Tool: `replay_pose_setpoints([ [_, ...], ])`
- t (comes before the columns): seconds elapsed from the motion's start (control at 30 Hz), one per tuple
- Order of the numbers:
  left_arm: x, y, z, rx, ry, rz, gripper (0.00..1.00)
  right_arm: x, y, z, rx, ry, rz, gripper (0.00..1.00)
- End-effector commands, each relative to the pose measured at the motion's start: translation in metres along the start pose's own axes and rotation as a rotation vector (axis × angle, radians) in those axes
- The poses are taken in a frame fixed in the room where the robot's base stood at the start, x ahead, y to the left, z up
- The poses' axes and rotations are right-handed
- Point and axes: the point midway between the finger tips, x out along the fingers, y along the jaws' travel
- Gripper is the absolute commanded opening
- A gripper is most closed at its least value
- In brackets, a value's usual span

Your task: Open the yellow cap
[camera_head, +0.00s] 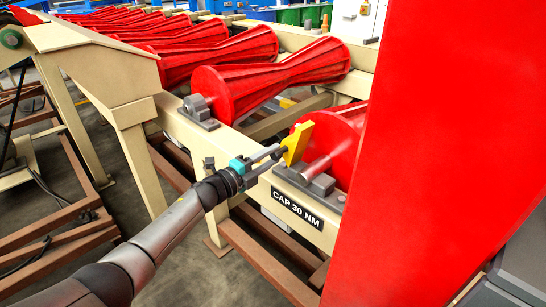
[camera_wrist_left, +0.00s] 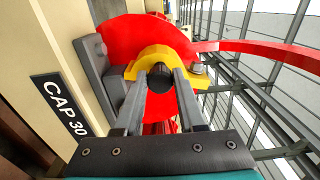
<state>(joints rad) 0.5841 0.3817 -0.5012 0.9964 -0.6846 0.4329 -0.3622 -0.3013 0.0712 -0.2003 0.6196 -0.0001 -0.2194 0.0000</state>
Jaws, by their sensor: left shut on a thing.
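The yellow cap (camera_head: 297,143) stands up at the end of a red roller, above a grey bearing block (camera_head: 309,180) on the cream beam. In the left wrist view the cap (camera_wrist_left: 150,58) is an arched yellow piece with a black knob (camera_wrist_left: 160,78) and a bolt (camera_wrist_left: 197,68) at its right. My left gripper (camera_head: 281,152) comes from the left, its two fingers shut on the black knob. The fingers hide part of the cap, and its hinge is not clear. My right gripper is not in view.
A large red panel (camera_head: 440,140) fills the right foreground. A label reading "CAP 30 NM" (camera_head: 297,208) is on the beam (camera_head: 262,188). Several red rollers (camera_head: 280,75) run toward the back. A cream post (camera_head: 140,150) stands left of my arm. Brown rails lie below.

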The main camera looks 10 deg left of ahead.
Motion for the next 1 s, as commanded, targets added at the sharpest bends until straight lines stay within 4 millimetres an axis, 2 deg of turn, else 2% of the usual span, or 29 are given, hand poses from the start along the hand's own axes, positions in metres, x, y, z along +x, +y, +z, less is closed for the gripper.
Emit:
replay_pose_setpoints([
  [0.6,-0.0008,0.0012,0.0047,-0.042,-0.005,0.002,0.0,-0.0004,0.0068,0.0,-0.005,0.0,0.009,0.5],
  [0.63,-0.0009,0.0012,0.0046,-0.042,-0.005,0.002,0.4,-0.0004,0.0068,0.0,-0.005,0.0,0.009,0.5],
  [0.9,-0.0004,0.0011,0.0033,-0.042,-0.002,0.001,0.69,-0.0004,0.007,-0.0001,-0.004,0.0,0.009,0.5],
  [1.0,-0.0003,0.001,0.0029,-0.042,-0.001,0.001,0.69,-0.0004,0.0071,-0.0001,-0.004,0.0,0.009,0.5],
])
